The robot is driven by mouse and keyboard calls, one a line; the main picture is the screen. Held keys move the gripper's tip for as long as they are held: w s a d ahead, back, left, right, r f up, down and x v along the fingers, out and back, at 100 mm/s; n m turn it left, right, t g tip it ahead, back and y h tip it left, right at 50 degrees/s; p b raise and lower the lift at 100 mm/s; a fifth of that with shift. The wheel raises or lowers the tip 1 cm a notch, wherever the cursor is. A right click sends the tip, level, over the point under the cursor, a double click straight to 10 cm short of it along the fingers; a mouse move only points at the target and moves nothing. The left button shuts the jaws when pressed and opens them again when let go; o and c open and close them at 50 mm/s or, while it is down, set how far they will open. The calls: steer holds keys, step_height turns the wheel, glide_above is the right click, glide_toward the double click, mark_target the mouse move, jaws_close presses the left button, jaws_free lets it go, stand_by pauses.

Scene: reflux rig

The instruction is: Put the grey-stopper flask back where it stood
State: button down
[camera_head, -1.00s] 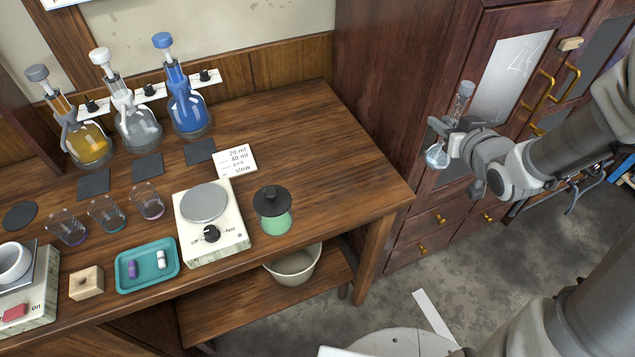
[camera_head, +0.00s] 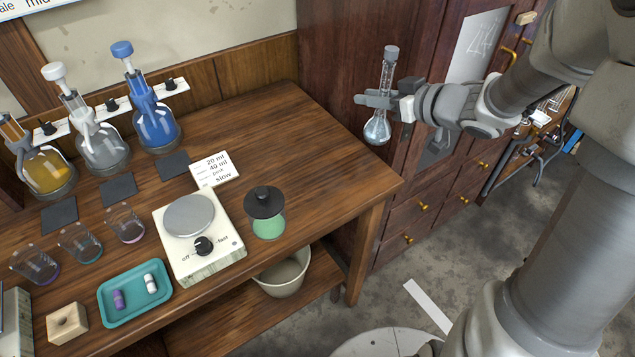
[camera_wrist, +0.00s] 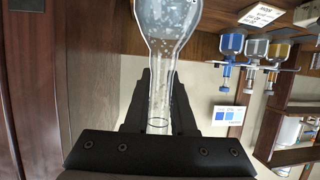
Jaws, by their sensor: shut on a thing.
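The grey-stopper flask (camera_head: 378,130) is a clear round-bottomed flask with a long neck and a grey stopper (camera_head: 391,52). My gripper (camera_head: 382,101) is shut on its neck and holds it nearly upright in the air, in front of the dark cabinet, beyond the table's right edge. A little pale liquid seems to sit in its bulb. In the wrist view the bulb (camera_wrist: 168,20) is at the top, and the neck runs down between the jaws (camera_wrist: 159,110). The stopper is hidden there.
The wooden table (camera_head: 325,170) has free room at its back right. On it are a dial plate device (camera_head: 200,240), a green jar with a black lid (camera_head: 267,226), a teal tray (camera_head: 135,311) and small beakers. Stoppered bottles (camera_head: 155,125) line the back. A pale bowl (camera_head: 283,275) sits on the shelf below.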

steer(key=shift+s+a+f+n, duration=0.15)
steer(key=shift+f+n, duration=0.05)
steer(key=shift+n, duration=0.1)
steer(key=shift+s+a+f+b, duration=0.15)
steer(key=shift+a+f+b, duration=1.75)
steer(key=shift+a+f, duration=0.9)
steer(key=shift+s+a+f+b, duration=0.15)
steer(key=shift+a+f+b, duration=1.75)
steer(key=shift+a+f, duration=0.9)
steer(key=shift+a+r+g, duration=0.15)
steer(key=shift+a+g, duration=0.05)
steer(key=shift+g, duration=0.1)
steer(key=c, duration=0.7)
jaws_free()
steer(key=shift+c, duration=0.2)
